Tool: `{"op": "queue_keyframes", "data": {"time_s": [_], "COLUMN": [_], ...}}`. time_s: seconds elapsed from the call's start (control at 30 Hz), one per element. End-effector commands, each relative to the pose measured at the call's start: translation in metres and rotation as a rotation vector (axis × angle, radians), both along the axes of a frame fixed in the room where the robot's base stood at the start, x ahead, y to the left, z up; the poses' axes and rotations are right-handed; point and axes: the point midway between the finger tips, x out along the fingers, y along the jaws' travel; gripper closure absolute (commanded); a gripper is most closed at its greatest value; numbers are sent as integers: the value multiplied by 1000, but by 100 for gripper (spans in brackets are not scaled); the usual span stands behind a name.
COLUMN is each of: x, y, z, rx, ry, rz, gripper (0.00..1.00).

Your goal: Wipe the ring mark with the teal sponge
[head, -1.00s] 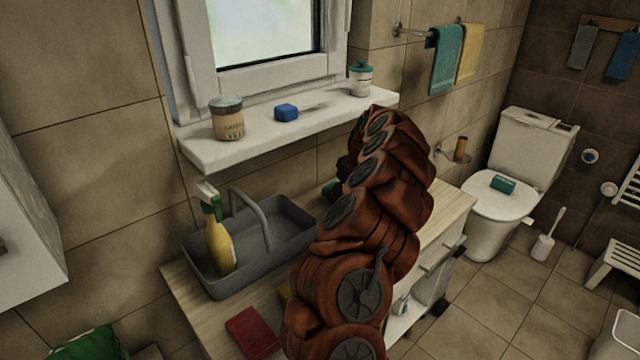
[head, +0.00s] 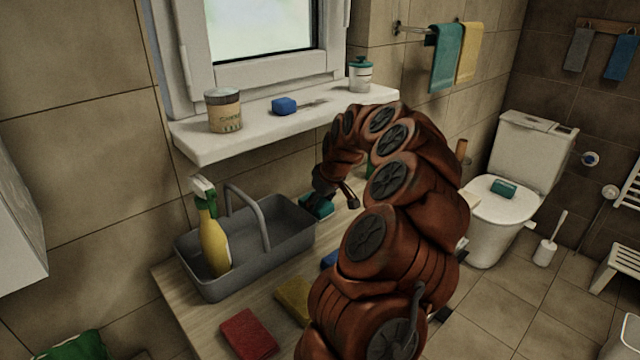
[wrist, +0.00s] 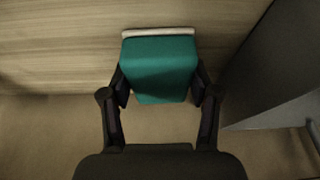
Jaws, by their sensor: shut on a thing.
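The teal sponge (wrist: 158,70), with a pale strip along its far edge, is held between the two fingers of my gripper (wrist: 160,92) in the wrist view. In the head view the sponge (head: 317,207) shows partly beside the right end of the grey caddy, above the wooden counter. My gripper (head: 322,190) is over it, and my arm hides part of the counter. I cannot make out a clear ring mark. A faint dark streak (head: 314,103) lies on the white sill, but I cannot tell what it is.
The grey caddy (head: 288,258) holds a yellow spray bottle (head: 213,245). Red (head: 248,334) and yellow (head: 295,299) sponges lie on the counter (head: 180,310). The sill (head: 200,146) carries a tin (head: 223,110), a blue sponge (head: 284,106) and a jar (head: 360,75). Another teal block (head: 503,188) lies on the toilet lid.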

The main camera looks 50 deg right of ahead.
Motion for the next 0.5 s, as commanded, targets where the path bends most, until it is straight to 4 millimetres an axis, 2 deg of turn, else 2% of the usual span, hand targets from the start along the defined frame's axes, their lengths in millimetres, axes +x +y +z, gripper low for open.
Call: {"op": "queue_keyframes", "data": {"time_s": [0.07,0.5], "x": [1,1], "y": [-2,0], "z": [21,58], "rx": [-4,-2], "ry": [-5,-2], "rz": [-3,2], "gripper": [71,71]}}
